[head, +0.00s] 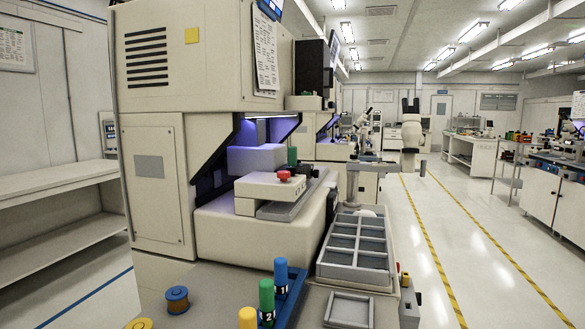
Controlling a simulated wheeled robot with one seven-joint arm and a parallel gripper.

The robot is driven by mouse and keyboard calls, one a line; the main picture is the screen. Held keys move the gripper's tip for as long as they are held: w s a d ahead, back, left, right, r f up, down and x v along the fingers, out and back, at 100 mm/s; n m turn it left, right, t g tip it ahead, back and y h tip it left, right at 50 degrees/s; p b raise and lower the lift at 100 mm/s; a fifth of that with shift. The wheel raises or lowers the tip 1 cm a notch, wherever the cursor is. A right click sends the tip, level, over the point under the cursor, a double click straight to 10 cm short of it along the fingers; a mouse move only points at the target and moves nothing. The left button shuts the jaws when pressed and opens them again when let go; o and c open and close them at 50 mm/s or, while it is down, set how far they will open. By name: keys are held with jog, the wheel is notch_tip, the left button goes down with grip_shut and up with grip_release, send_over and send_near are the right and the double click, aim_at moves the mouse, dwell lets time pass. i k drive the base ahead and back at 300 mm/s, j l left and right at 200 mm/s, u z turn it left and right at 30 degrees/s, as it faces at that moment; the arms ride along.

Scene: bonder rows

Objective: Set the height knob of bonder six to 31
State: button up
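A large beige bonder (185,60) stands close on the left, with a purple-lit work area under its head. A red knob (284,175) sits on the beige block at its front. I cannot tell whether this is bonder six, or whether the red knob is its height knob. No scale value is readable. A second bonder (313,122) stands behind it in the row, partly hidden. My gripper is not in view.
A grey divided tray (357,249) and a small empty tray (349,309) lie at the bench front. Numbered blue (281,276) and green (267,302) handles stand near a spool (177,299). An open aisle with yellow lines (434,251) runs along the right.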

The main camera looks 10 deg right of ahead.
aim_at(294, 170)
jog(key=i+l+u, duration=0.25)
jog(key=l, duration=0.85)
jog(key=l+u, duration=0.25)
jog(key=l, duration=0.9)
jog(key=l+u, duration=0.25)
jog(key=l, duration=0.9)
jog(key=k+l+u, duration=0.1)
jog(key=l+u, duration=0.15)
jog(key=l, duration=0.85)
jog(key=i+j+u, duration=0.1)
jog(key=i+j, duration=0.15)
jog(key=j, duration=0.25)
jog(key=i+j+u, duration=0.1)
jog(key=i+j, duration=0.15)
jog(key=j, duration=0.25)
jog(key=i+j+u, duration=0.15)
jog(key=j, duration=0.3)
jog(key=i, duration=0.15)
